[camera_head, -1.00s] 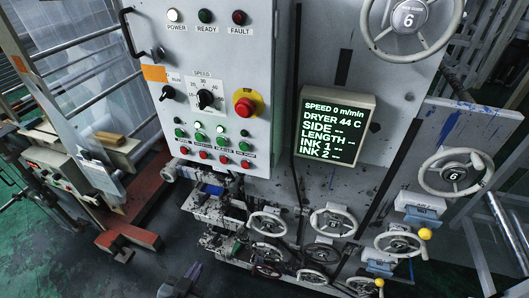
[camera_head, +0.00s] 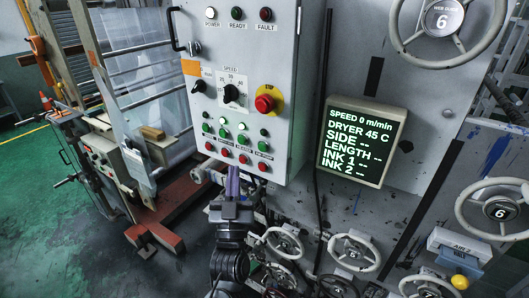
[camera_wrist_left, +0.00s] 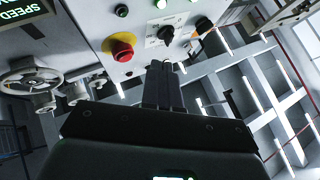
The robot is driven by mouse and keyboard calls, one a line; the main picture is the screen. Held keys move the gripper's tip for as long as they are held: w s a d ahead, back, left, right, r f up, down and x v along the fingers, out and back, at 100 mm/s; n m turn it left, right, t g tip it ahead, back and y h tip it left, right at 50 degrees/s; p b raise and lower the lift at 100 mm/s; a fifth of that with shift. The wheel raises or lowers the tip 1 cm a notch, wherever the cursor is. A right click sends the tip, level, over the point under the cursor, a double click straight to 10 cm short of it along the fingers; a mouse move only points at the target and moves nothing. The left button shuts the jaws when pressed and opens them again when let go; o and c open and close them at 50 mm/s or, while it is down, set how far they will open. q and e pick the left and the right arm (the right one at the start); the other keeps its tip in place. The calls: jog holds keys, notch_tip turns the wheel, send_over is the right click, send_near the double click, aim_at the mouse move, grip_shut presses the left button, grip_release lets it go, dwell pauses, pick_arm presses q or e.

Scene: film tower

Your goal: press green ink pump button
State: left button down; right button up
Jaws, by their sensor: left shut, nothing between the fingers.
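The green ink pump button (camera_head: 262,146) is the rightmost green button in the lower part of the grey control panel (camera_head: 283,60) in the head view. A red button (camera_head: 262,167) is below it and a dark lamp (camera_head: 264,132) above. My left gripper (camera_head: 233,176) is shut and empty. Its narrow tip is at the panel's lower edge, left of and below the ink pump button; I cannot tell its depth gap. In the left wrist view the shut fingers (camera_wrist_left: 163,82) point toward the panel, which appears upside down; the green buttons are outside that frame. My right gripper is not in view.
A red emergency stop (camera_head: 265,103) and the speed knob (camera_head: 232,93) protrude above the buttons. Several handwheels (camera_head: 353,250) stand below and right. A display (camera_head: 360,142) is right of the panel. A film frame (camera_head: 150,70) stands left, with open green floor beyond.

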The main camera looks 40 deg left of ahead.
aim_at(263, 147)
pick_arm(q)
jog(key=shift+w, duration=0.1)
dwell(0.3)
jog(key=w+b, duration=0.2)
jog(key=w, duration=0.6)
jog(key=shift+w+a, duration=0.25)
jog(key=shift+w, duration=0.05)
jog(key=shift+w, duration=0.25)
dwell(1.9)
jog(key=shift+w, duration=0.15)
jog(key=shift+w, duration=0.5)
dwell(0.8)
jog(key=shift+s, duration=0.9)
